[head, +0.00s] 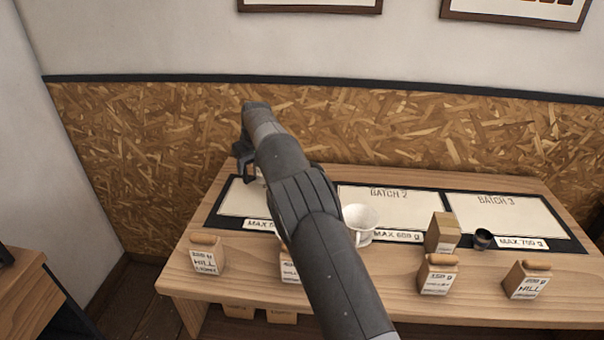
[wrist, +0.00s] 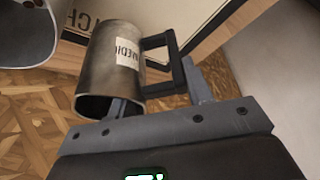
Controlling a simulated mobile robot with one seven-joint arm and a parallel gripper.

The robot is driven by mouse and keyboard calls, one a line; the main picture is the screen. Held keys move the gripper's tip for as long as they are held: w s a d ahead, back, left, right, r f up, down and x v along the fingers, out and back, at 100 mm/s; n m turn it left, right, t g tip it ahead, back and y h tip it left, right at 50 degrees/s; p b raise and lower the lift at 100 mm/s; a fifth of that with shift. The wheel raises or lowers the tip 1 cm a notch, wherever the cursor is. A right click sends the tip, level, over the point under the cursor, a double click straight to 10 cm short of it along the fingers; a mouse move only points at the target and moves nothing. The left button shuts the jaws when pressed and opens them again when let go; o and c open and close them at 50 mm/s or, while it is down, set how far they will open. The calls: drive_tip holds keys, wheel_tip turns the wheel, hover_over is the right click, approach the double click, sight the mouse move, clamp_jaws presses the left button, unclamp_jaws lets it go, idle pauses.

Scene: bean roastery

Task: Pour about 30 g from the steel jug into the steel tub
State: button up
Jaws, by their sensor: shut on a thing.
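In the wrist view, the steel jug (wrist: 103,62) is a grey metal cylinder with a white label and a black handle (wrist: 178,66). My gripper (wrist: 157,82) is shut on the jug on its handle side; the exact contact of the fingers is hard to make out. The jug's open rim faces the lower part of that view, and its contents do not show. A rounded metal vessel (wrist: 25,32), perhaps the steel tub, is cut off at the top left, apart from the jug.
In the head view a wooden table (head: 300,190) carries a mat with batch panels (head: 495,210). A white cup (head: 359,224), small dark cup (head: 483,239), cardboard box (head: 442,233) and labelled blocks (head: 437,275) stand on it. A chipboard wall (head: 400,125) rises behind.

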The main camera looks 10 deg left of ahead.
drive_tip(key=s+d+r+m+t+y+b, duration=0.1)
drive_tip(key=d+r+t+y, duration=0.3)
drive_tip(key=d+r+y, duration=0.4)
drive_tip(key=shift+s+d+m+y, duration=0.3)
drive_tip(key=shift+s+d+y, duration=0.5)
drive_tip(key=shift+y, duration=2.3)
drive_tip(key=shift+w+d+r+t+y+b, duration=0.1)
drive_tip(key=shift+d+t+y+b, duration=0.3)
drive_tip(key=shift+d+b, duration=0.5)
drive_tip(key=shift+d+r+m+t+y+b, duration=0.2)
drive_tip(key=shift+d+m+t+y+b, duration=0.3)
drive_tip(key=shift+y+b, duration=0.65)
idle(2.0)
